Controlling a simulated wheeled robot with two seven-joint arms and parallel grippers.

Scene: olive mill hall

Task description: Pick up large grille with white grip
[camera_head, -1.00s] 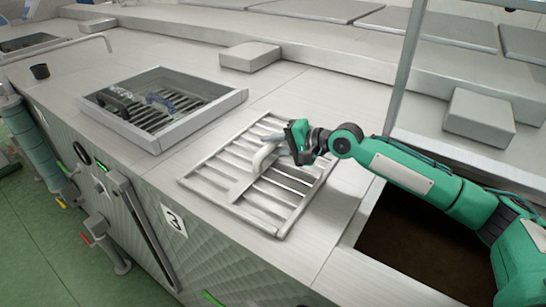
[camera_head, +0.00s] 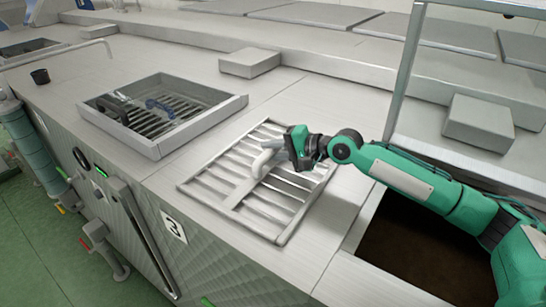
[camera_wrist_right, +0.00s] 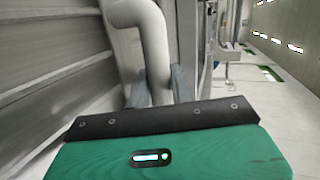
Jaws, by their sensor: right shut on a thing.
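The large grille (camera_head: 232,201) is a pale metal frame with several parallel bars. It lies roughly flat over the metal worktop, in the middle of the head view; I cannot tell whether it is slightly clear of the surface. Its white bent-tube grip (camera_head: 264,160) rises from the middle bar. My right gripper (camera_head: 287,156) is shut on the white grip. In the right wrist view the grip (camera_wrist_right: 150,38) runs down between the two grey fingers (camera_wrist_right: 158,92), and the green gripper body hides what is below. My left gripper is not in view.
An open dark-bottomed bin (camera_head: 405,238) lies under my right arm. Metal blocks (camera_head: 249,63) (camera_head: 479,124) stand behind.

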